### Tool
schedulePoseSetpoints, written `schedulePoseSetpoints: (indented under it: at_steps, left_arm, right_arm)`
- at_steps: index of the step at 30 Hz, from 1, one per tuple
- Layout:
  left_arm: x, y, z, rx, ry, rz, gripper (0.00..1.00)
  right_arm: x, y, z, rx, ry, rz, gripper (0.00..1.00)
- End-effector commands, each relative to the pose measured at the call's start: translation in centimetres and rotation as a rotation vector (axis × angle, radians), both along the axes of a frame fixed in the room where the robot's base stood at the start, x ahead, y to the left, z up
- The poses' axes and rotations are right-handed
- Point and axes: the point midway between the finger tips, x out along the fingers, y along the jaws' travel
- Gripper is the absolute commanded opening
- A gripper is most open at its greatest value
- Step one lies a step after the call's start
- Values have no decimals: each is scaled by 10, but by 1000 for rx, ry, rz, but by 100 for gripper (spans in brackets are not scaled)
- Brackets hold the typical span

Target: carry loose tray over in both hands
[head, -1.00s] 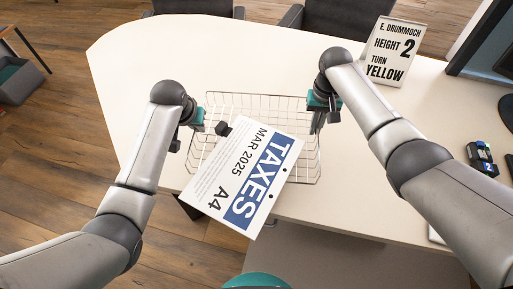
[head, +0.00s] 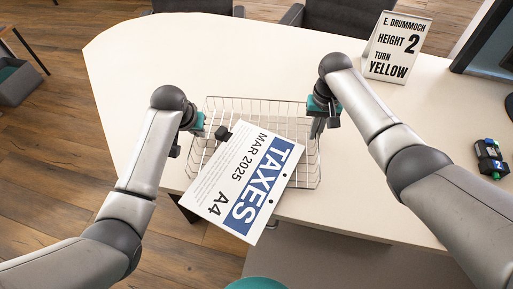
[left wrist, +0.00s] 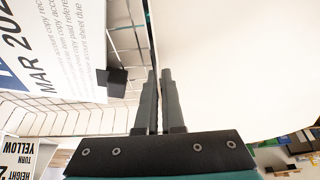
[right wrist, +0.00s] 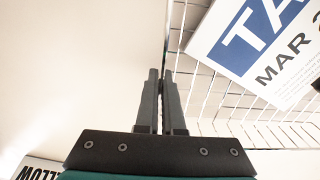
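The loose tray is a wire basket (head: 295,110) at the middle front of the desk in the head view. A white sheet marked TAXES (head: 243,182) lies tilted across it and sticks out past its front rim. A black clip (head: 222,132) is on the sheet. My left gripper (left wrist: 159,75) is shut on the tray's left rim; the wire runs in between its fingers. My right gripper (right wrist: 162,75) is shut on the right rim in the same way. I cannot tell whether the tray's underside touches the desk.
The white desk (head: 180,60) is clear left of and behind the tray. A sign (head: 398,48) reading HEIGHT 2, TURN YELLOW stands at back right. A small dark device (head: 491,158) lies at the right, near a monitor (head: 485,45). Dark chairs (head: 340,17) stand behind the desk.

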Motion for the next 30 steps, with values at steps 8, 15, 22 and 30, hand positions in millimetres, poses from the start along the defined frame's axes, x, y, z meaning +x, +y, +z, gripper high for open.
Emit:
schedulePoseSetpoints:
  at_steps: [8,15,22,30]
  left_arm:
    - [0,-1,-9,-1,0,-2,10]
    - [0,0,-9,-1,0,0,35]
    - [0,0,-8,0,0,0,35]
    - [-7,1,10,-1,-3,0,35]
  right_arm:
    - [0,1,-9,2,0,1,10]
    - [0,0,-9,1,0,1,35]
    - [0,0,-9,0,0,0,35]
    - [0,0,-9,0,0,0,35]
